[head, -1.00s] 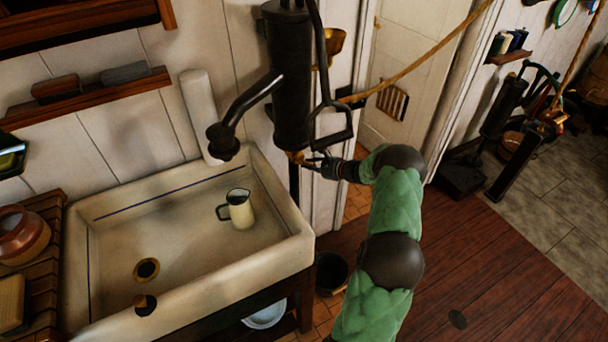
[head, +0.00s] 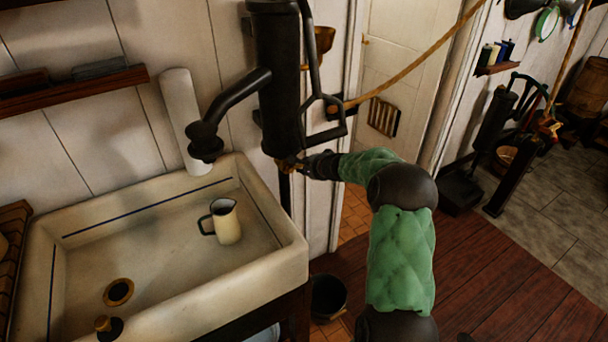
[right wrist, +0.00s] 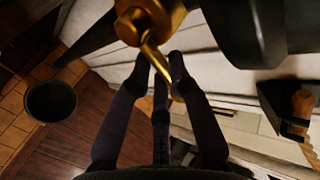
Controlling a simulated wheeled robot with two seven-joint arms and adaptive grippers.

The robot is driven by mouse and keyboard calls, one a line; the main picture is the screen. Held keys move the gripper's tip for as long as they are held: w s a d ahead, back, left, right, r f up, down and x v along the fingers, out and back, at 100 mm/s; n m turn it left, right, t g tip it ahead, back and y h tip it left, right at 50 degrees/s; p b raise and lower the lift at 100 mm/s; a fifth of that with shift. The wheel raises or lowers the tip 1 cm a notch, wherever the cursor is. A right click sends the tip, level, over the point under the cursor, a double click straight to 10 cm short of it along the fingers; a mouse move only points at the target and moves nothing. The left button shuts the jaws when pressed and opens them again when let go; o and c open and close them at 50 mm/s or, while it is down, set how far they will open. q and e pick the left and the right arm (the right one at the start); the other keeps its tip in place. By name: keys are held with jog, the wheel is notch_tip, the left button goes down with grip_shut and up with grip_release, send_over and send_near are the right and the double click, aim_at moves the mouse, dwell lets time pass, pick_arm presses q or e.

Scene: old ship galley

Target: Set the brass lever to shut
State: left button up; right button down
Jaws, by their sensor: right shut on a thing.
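The brass lever (head: 290,163) sits at the foot of the black pump (head: 277,85), beside the sink. It shows large in the right wrist view (right wrist: 153,52), hanging from a round brass fitting (right wrist: 146,18). My right gripper (head: 303,165) reaches it from the right. In the right wrist view my right gripper (right wrist: 158,70) has its dark fingers on both sides of the lever's lower part and is shut on it. The lever's tip is partly hidden between the fingers. My left gripper is not in view.
A white sink (head: 170,310) holds a cream jug (head: 227,222) and lies left of the pump. A dark bucket (head: 328,297) stands on the floor below. The wooden floor (head: 480,280) at right is open.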

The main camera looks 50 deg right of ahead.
dwell(0.4)
jog(key=c, duration=1.1)
grip_release()
jog(key=shift+r, duration=0.1)
jog(key=v, duration=1.2)
jog(key=shift+a, duration=0.1)
